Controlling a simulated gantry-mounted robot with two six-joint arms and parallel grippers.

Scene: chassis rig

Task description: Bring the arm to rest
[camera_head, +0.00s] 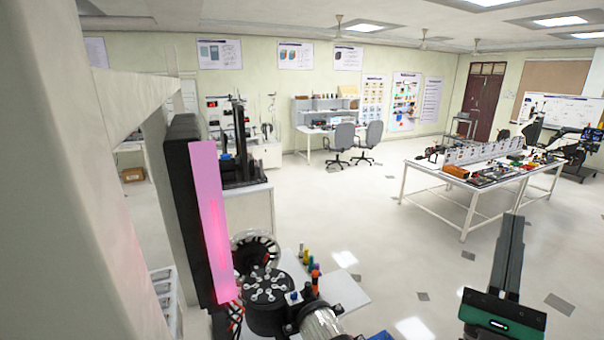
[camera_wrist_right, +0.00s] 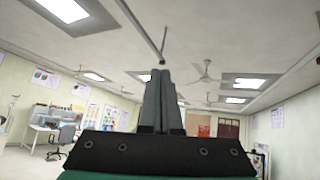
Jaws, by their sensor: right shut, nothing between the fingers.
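My right gripper (camera_head: 513,222) points upward at the lower right of the head view, its dark fingers together above a dark green wrist. In the right wrist view the same gripper (camera_wrist_right: 160,75) shows its two fingers pressed together, with nothing between them and the ceiling behind. It touches nothing that I can see. My left gripper is not in the head view.
A white table (camera_head: 428,178) with several parts stands at the right. A black drum-shaped device (camera_head: 268,288) and a motor-like cylinder (camera_head: 322,324) are at the bottom centre. A pink-lit panel (camera_head: 212,220) stands at the left. Open floor (camera_head: 385,240) lies between.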

